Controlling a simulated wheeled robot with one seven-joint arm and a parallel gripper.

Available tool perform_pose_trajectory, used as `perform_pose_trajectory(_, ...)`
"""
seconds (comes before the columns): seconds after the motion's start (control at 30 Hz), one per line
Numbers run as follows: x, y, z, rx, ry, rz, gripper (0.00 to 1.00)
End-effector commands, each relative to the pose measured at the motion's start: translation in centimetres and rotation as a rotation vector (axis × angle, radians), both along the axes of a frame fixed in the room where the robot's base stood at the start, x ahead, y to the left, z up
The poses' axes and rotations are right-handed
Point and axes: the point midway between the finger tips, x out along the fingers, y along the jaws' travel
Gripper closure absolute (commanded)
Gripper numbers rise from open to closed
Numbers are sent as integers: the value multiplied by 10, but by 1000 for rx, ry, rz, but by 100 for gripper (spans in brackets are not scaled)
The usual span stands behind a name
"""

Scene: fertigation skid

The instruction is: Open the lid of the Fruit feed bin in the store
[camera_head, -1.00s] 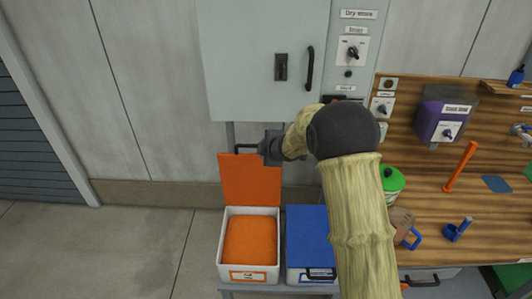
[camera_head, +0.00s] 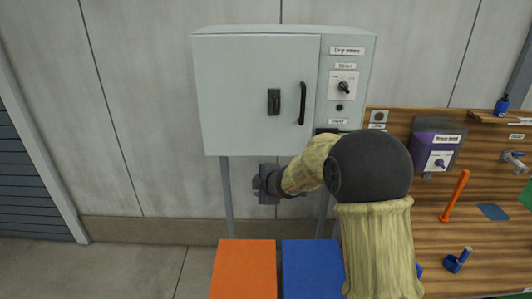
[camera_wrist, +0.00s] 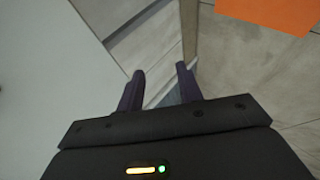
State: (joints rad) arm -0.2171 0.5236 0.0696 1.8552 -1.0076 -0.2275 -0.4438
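The orange lid (camera_head: 245,270) lies flat over its bin at the bottom edge of the head view. The bin's front and label are outside the picture, so I cannot read its name. My gripper (camera_head: 262,184) is above and behind the lid, below the grey cabinet and apart from the lid. In the wrist view my gripper (camera_wrist: 160,74) has its two dark fingers apart with nothing between them. An orange surface (camera_wrist: 270,14), likely the lid, shows at the top right there, away from the fingers.
A blue lid (camera_head: 311,270) lies flat right beside the orange one. The grey cabinet (camera_head: 255,75) stands on legs above and behind. A wooden bench (camera_head: 440,250) with a purple box (camera_head: 437,140) is at the right. The floor at left is clear.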

Motion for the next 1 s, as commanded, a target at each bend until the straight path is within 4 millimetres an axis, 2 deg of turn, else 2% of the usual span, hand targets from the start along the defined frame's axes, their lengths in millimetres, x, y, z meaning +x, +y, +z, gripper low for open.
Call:
perform_pose_trajectory(0.07,-3,-7,1,8,13,-30,64)
perform_pose_trajectory(0.17,-13,-30,0,35,64,-135,64)
perform_pose_trajectory(0.27,-37,-69,-2,89,155,-327,64)
perform_pose_trajectory(0.37,-75,-115,-9,164,275,-574,64)
perform_pose_trajectory(0.4,-94,-131,-13,196,326,-675,64)
perform_pose_trajectory(0.47,-123,-153,-18,245,399,-823,64)
perform_pose_trajectory(0.6,-200,-191,-33,364,571,-1158,64)
perform_pose_trajectory(0.7,-252,-205,-42,444,682,-1368,64)
perform_pose_trajectory(0.8,-288,-209,-49,502,762,-1509,64)
perform_pose_trajectory(0.9,-303,-209,-51,529,799,-1571,64)
perform_pose_trajectory(1.0,-305,-209,-52,531,805,-1580,64)
